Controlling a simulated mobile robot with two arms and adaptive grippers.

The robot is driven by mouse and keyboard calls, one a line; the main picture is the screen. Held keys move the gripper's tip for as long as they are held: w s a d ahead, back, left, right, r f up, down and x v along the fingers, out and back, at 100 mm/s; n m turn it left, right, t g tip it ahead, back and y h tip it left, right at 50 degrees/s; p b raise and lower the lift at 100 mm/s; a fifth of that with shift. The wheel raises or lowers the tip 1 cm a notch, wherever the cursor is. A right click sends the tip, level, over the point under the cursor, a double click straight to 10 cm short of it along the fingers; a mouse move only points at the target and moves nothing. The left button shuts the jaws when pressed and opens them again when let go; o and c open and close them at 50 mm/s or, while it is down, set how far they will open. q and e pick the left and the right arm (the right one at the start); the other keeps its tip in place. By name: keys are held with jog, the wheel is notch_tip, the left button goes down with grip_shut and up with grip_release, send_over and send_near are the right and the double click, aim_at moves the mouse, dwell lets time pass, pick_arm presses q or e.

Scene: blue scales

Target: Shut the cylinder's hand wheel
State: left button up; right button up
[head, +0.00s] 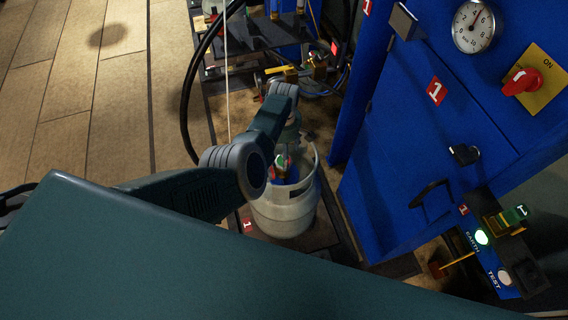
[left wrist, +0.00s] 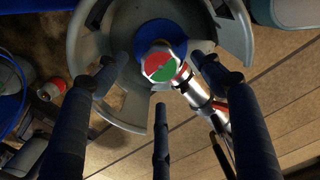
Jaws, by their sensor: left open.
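A grey gas cylinder (head: 285,212) with a cut-away collar stands upright on a dark base. Its hand wheel (head: 281,162), a round knob with red, green and white sectors, sits inside the collar. In the left wrist view the hand wheel (left wrist: 165,68) lies between and ahead of my left fingertips, above a blue part. My left gripper (left wrist: 160,72) is open, its dark fingers spread around the wheel with gaps visible; I cannot tell whether any finger touches. In the head view my left gripper (head: 290,140) is above the cylinder, partly hidden by my arm. My right gripper is not in view.
A silver fitting (left wrist: 205,100) leads off beside the wheel. The cylinder collar (left wrist: 90,70) surrounds the wheel closely. A blue cabinet (head: 400,130) with gauge and red switch stands right of the cylinder. A black hose (head: 187,95) hangs at left. Open wooden floor (head: 110,100) lies left.

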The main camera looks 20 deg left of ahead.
pick_arm(q)
notch_tip(320, 180, down, 4)
jog(key=b, duration=0.2)
jog(key=shift+b, duration=0.3)
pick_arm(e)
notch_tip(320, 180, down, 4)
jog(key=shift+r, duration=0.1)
pick_arm(q)
jog(key=shift+c, duration=0.3)
jog(key=c, duration=1.1)
